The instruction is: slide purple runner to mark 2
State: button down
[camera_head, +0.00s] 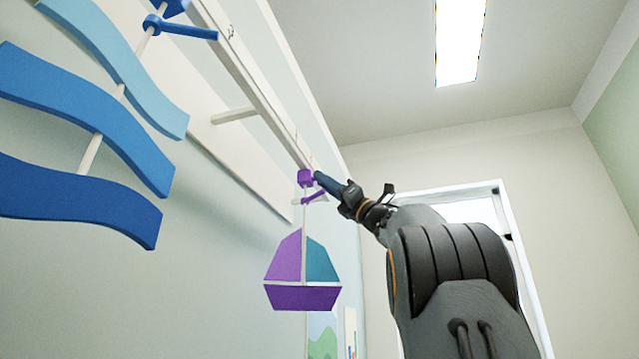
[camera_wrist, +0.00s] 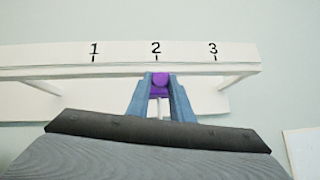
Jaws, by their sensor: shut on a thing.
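The purple runner (camera_head: 306,178) is on the white rail (camera_head: 262,90) high on the wall, near the rail's far end. A purple and teal sailboat (camera_head: 303,272) hangs below it. In the wrist view the purple runner (camera_wrist: 160,82) sits between the blue fingers of my gripper (camera_wrist: 160,92), which is shut on it. The rail's front face (camera_wrist: 120,52) carries marks 1, 2 and 3. The runner is below mark 2 (camera_wrist: 156,48), very slightly right of its tick. In the head view my gripper (camera_head: 322,182) reaches the runner from the right.
A blue runner (camera_head: 153,24) with a handle is on the nearer part of the rail. Wavy blue panels (camera_head: 90,115) hang from it at left. A rail bracket (camera_head: 233,116) joins the white wall board (camera_head: 205,110). The space right of my arm looks clear.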

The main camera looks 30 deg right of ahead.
jog(key=shift+s+a+r, duration=0.1)
jog(key=c, duration=1.6)
grip_release()
jog(key=shift+o, duration=0.2)
jog(key=b+v, duration=0.5)
jog(key=v, duration=0.3)
